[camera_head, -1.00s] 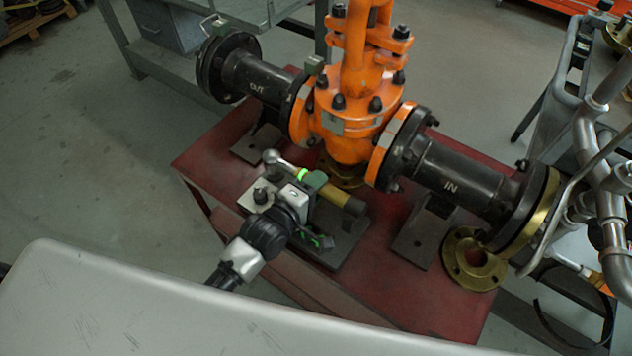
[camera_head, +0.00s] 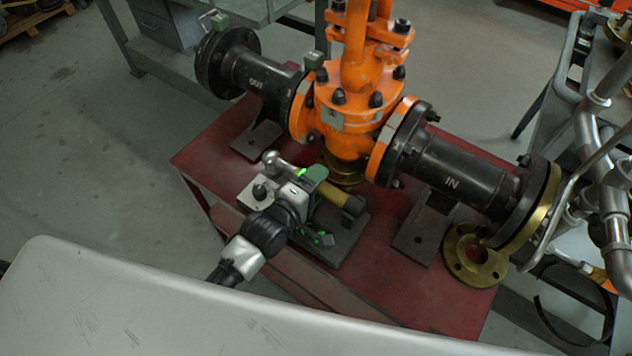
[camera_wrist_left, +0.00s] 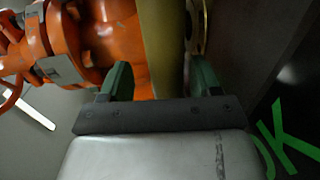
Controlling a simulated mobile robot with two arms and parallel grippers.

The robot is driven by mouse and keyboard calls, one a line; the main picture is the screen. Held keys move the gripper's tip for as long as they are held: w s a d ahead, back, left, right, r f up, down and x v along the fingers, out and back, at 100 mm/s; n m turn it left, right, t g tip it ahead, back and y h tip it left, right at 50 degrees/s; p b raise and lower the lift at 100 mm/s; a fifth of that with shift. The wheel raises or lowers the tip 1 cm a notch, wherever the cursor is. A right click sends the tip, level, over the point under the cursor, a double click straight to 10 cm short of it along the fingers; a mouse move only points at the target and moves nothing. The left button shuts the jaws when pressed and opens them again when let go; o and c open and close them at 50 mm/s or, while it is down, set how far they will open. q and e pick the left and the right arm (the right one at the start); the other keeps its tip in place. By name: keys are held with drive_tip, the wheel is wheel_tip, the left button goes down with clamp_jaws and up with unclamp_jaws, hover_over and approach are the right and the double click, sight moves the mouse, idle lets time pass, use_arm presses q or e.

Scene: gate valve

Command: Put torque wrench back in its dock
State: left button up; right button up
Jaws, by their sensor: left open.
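The torque wrench has a silver head and a yellow handle (camera_head: 334,194) with a dark end. It lies over the dock, a dark base plate (camera_head: 349,240) with a light block (camera_head: 248,197) at its left, on the red table. My left gripper (camera_head: 313,178) is at the middle of the wrench, with its green fingers open. In the left wrist view the yellow handle (camera_wrist_left: 160,40) runs between the two spread fingers (camera_wrist_left: 163,82), with visible gaps. How fully the wrench sits in the dock is hidden by my gripper. My right gripper is not in view.
The orange gate valve (camera_head: 346,110) with its black pipes stands just behind the wrench. A brass flange (camera_head: 459,272) lies on the red table (camera_head: 375,295) at the right. Grey pipework stands at the far right. The floor at left is clear.

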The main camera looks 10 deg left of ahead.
use_arm(q)
drive_tip(key=shift+s+f, duration=0.1)
drive_tip(key=shift+f, duration=0.1)
drive_tip(key=shift+s+a, duration=0.1)
drive_tip(key=shift+s, duration=0.1)
drive_tip(key=v, duration=1)
drive_tip(key=shift+s+r, duration=0.15)
drive_tip(key=shift+r, duration=0.1)
